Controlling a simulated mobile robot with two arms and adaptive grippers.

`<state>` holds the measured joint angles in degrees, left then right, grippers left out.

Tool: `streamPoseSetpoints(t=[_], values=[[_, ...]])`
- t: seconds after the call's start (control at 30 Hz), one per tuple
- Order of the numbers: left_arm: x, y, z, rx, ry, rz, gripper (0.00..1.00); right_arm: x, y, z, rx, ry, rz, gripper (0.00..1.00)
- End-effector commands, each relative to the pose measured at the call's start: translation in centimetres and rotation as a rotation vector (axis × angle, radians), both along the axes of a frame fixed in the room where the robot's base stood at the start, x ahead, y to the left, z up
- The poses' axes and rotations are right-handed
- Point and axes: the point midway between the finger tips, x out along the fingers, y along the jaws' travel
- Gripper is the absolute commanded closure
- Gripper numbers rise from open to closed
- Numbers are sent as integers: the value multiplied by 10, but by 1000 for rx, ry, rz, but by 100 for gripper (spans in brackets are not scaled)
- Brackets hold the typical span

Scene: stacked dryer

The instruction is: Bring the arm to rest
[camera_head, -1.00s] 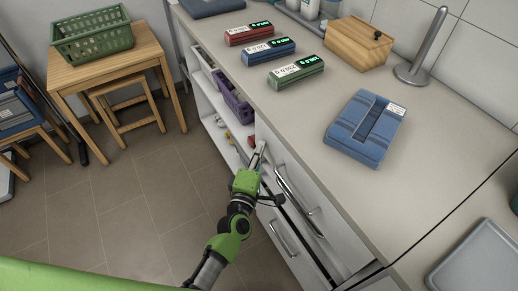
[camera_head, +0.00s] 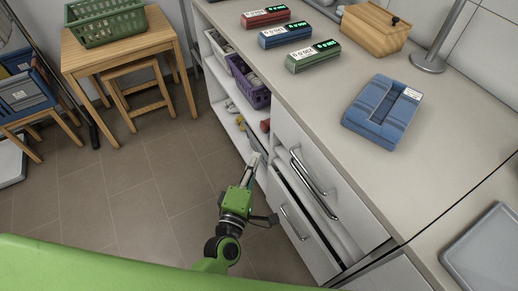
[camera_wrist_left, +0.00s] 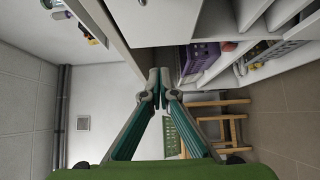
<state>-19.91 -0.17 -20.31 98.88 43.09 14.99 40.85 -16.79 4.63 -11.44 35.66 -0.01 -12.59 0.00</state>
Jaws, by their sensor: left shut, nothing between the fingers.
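My left arm comes in from the bottom of the head view. Its green and black gripper (camera_head: 253,163) is beside the front of the white cabinet, at the edge of the open shelves. The gripper is shut and empty. In the left wrist view its two teal-sided fingers (camera_wrist_left: 158,80) meet at the tips with nothing between them. A drawer (camera_head: 300,215) just right of the gripper stands partly open. I cannot tell whether the gripper touches the cabinet. My right gripper shows in neither view.
Open shelves hold a purple basket (camera_head: 247,84). The counter (camera_head: 345,85) bears a folded blue cloth (camera_head: 384,110), a wooden box (camera_head: 372,30) and several small labelled boxes. A wooden table (camera_head: 120,48) with a green basket (camera_head: 105,24) stands at the left. The tiled floor (camera_head: 130,190) between is clear.

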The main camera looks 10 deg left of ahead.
Motion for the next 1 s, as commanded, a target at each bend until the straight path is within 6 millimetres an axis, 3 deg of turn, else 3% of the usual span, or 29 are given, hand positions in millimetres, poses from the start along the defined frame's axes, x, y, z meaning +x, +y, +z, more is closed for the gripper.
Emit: streamPoseSetpoints(t=[0.27,0.37,0.47,0.67,0.8,0.87,1.0], values=[[-6,1,-1,3,2,-1,100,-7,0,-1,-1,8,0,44],[-9,-1,-18,49,27,-14,100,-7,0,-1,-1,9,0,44],[-16,-3,-62,176,92,-52,100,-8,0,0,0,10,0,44],[-65,6,-201,569,300,-218,100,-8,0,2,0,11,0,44],[-120,27,-291,827,447,-372,100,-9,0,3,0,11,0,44],[-149,39,-325,926,510,-448,100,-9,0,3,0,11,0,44],[-224,74,-394,1138,648,-646,100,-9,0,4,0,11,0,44]])
